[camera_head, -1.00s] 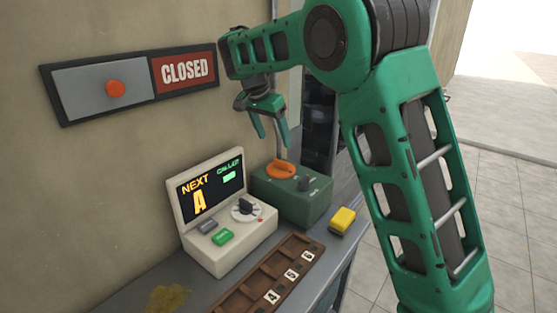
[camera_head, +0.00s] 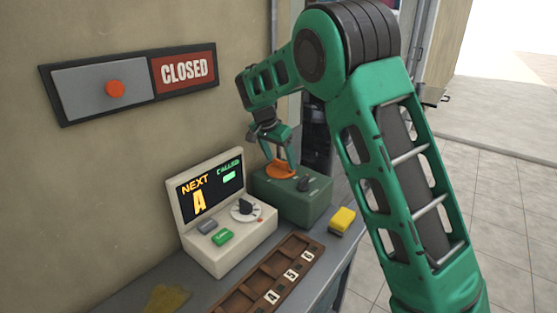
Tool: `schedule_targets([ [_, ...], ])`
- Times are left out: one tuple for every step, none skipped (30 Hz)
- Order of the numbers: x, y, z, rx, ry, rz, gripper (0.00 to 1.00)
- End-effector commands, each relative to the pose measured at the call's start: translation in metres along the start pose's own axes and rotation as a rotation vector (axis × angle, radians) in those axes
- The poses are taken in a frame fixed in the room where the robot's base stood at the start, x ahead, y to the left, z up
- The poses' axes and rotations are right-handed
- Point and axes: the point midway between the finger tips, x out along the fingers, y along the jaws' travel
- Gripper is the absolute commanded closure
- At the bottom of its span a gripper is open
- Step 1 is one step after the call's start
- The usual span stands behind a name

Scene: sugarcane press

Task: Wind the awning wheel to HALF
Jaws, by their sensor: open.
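An orange wheel-like handle (camera_head: 279,173) sits on top of a dark green box (camera_head: 298,203) at the back of the counter; it seems to be the awning wheel. I cannot make out a HALF mark. My gripper (camera_head: 279,160) points down just over the orange handle, with its two fingers apart. The fingers overlap the handle in the picture, one toward its left side and one toward its right. I cannot tell whether they touch it. A dark knob (camera_head: 303,184) is on the box right of the handle.
A cream console (camera_head: 232,240) with a screen, dial and buttons stands left of the box. A yellow block (camera_head: 342,220) lies to the right. A brown slotted tray (camera_head: 300,262) with number tiles lies in front. A CLOSED sign (camera_head: 187,70) hangs on the wall.

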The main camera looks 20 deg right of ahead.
Motion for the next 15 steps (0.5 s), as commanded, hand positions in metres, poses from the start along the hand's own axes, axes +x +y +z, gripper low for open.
schedule_targets([
  [0.0002,0.0000,0.0000,0.000,0.000,0.000,0.30],
  [0.0001,0.0000,0.0000,0.000,0.000,0.000,0.30],
  [0.0000,0.0000,0.0000,0.000,0.000,0.000,0.30],
  [0.0000,0.0000,0.0000,0.000,0.000,0.000,0.30],
  [-0.0001,0.0000,0.0000,0.000,0.000,0.000,0.30],
  [-0.0001,0.0000,0.0000,0.000,0.000,0.000,0.34],
  [-0.0002,0.0000,0.0000,0.000,0.000,0.000,0.42],
  [-0.0002,0.0000,-0.0001,0.000,0.000,0.000,0.49],
  [-0.0003,-0.0001,-0.0001,0.000,0.000,0.000,0.58],
  [-0.0003,-0.0001,-0.0001,0.000,0.000,0.000,0.66],
  [-0.0003,-0.0001,-0.0001,0.000,0.000,0.000,0.71],
  [-0.0004,-0.0002,-0.0001,0.000,0.000,-0.001,0.71],
  [-0.0004,-0.0002,-0.0001,0.000,0.000,-0.001,0.71],
  [-0.0005,-0.0003,-0.0001,-0.001,0.000,-0.001,0.71],
  [-0.0006,-0.0003,-0.0001,-0.002,0.000,-0.001,0.71],
])
